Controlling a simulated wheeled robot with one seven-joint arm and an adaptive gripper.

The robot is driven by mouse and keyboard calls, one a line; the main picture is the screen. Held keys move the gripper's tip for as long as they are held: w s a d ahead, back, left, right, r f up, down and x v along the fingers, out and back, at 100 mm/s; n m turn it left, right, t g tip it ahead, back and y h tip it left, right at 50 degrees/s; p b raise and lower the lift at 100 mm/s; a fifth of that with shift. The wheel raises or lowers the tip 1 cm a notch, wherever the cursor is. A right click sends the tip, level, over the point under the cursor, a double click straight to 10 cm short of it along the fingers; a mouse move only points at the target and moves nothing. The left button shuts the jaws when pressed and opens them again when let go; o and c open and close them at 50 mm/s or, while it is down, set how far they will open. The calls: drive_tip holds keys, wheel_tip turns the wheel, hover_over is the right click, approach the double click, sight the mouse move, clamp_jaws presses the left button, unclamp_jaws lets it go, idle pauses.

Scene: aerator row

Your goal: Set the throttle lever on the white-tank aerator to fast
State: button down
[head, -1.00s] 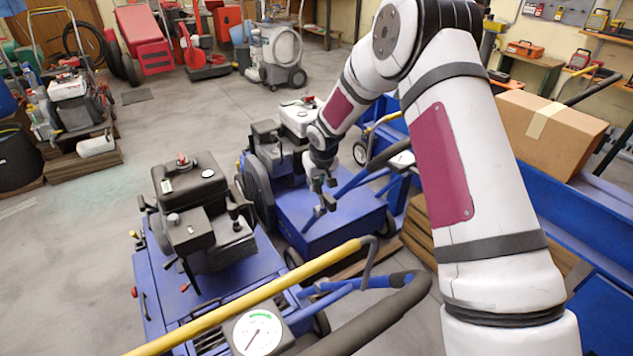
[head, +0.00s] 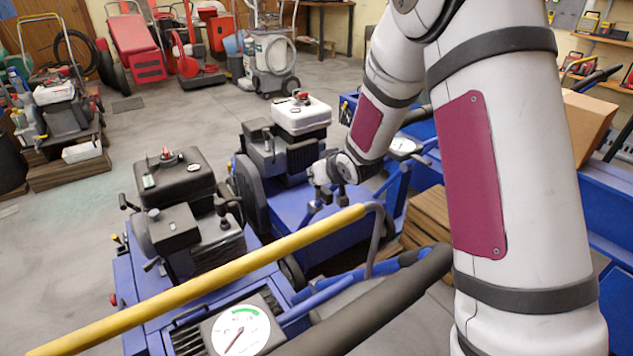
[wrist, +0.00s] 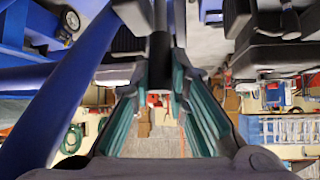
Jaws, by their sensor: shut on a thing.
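The white-tank aerator (head: 300,116) stands in the middle of the head view, with a white tank over a dark engine and a blue deck. My gripper (head: 322,193) is low at the right side of its engine, partly hidden by my own wrist. In the wrist view my gripper (wrist: 160,75) has its teal-lined fingers shut on a dark upright rod, seemingly the throttle lever (wrist: 160,55). The lever is hidden in the head view, and I cannot read its setting or any fast mark.
A black-tank aerator (head: 178,178) stands close at the front left. Its yellow handlebar (head: 215,280) and round gauge (head: 240,331) cross the foreground. Stacked boards (head: 428,225) and a cardboard box (head: 588,120) are at the right.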

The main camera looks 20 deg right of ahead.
drive_tip(key=shift+s+b, duration=0.15)
drive_tip(key=shift+b, duration=0.15)
drive_tip(key=c, duration=1.5)
unclamp_jaws()
drive_tip(key=shift+c, duration=0.2)
drive_tip(key=shift+s, duration=0.1)
drive_tip(key=v, duration=1.2)
drive_tip(key=shift+f, duration=0.25)
